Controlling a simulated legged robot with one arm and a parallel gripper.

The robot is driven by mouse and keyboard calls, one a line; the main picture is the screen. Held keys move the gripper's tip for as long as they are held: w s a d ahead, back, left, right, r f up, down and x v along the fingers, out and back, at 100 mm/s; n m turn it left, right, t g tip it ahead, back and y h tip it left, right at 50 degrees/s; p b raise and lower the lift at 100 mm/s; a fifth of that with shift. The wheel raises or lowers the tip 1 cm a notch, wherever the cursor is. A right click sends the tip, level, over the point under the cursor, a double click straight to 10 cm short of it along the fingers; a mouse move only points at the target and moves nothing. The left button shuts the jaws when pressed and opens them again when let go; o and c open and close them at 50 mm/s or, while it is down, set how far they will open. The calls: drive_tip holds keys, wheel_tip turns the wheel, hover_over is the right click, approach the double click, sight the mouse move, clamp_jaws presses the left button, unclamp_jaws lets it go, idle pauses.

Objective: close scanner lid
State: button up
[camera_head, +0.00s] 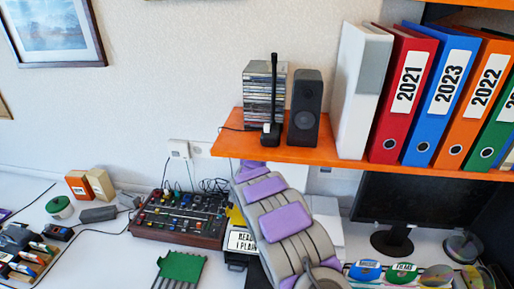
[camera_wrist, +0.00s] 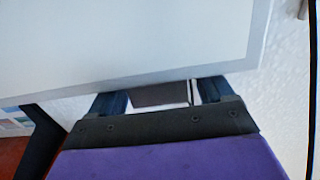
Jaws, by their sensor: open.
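A white scanner-like machine (camera_head: 328,232) stands on the desk, mostly hidden behind my arm in the head view. A pale flat panel with a grey border (camera_wrist: 130,45), which looks like the scanner lid, fills the upper part of the wrist view. My gripper (camera_wrist: 162,97) is open, its two dark fingers apart just below the panel's lower edge. I cannot tell whether they touch it. A dark block with a white edge (camera_wrist: 165,94) shows between the fingers, apparently beyond them. In the head view the fingertips are hidden.
An orange shelf (camera_head: 300,150) with a speaker (camera_head: 306,106), a disc stack (camera_head: 262,95) and several binders (camera_head: 400,95) overhangs the desk. A mixer (camera_head: 180,217) stands left of my arm, a monitor (camera_head: 415,203) right of it. A green piece (camera_head: 181,268) lies in front.

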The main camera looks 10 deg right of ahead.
drive_tip(key=shift+c, duration=0.4)
drive_tip(key=c, duration=1.3)
